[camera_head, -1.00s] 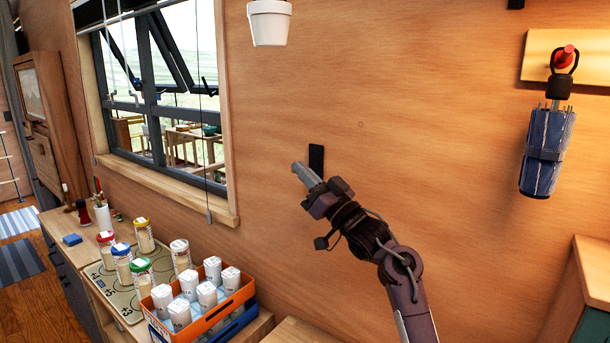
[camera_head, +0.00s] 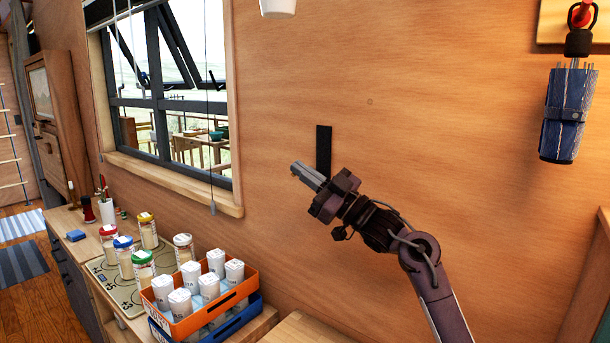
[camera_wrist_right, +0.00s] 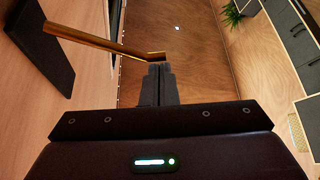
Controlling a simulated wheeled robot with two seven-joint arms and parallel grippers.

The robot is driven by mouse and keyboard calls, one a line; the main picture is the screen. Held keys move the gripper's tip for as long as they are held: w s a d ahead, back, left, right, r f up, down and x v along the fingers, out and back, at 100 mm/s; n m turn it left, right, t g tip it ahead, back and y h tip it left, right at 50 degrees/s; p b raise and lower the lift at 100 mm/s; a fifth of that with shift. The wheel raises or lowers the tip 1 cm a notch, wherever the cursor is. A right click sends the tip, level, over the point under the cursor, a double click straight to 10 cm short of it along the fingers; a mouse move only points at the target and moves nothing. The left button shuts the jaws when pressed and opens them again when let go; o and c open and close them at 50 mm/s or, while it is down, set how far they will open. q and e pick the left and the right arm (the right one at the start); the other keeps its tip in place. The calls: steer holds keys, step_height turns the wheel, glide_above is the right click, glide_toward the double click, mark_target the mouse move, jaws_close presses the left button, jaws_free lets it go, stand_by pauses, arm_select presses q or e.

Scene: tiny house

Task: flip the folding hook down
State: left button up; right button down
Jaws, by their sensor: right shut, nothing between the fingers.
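The folding hook has a black wall plate (camera_head: 323,148) on the wooden wall right of the window; its lower end is behind my right gripper. In the right wrist view the dark plate (camera_wrist_right: 42,48) is at upper left, and a gold-coloured hook arm (camera_wrist_right: 100,41) sticks out from it, ending at my fingertips. I cannot make out that arm in the head view. My right gripper (camera_head: 305,174) is shut and empty in front of the plate's lower part. Its fingertips (camera_wrist_right: 159,72) are right by the hook's free end; I cannot tell whether they touch. My left gripper is not in view.
An orange crate (camera_head: 243,292) of white containers and several jars (camera_head: 126,257) stand on the counter at lower left. A white pot (camera_head: 278,8) is above, and a blue folded umbrella (camera_head: 567,115) hangs at right. The wall around the plate is bare.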

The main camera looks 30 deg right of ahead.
steer(key=b+v, duration=0.3)
steer(key=v, duration=0.4)
steer(key=shift+s+d+f, duration=0.2)
steer(key=shift+s+d, duration=0.05)
steer(key=shift+s, duration=0.05)
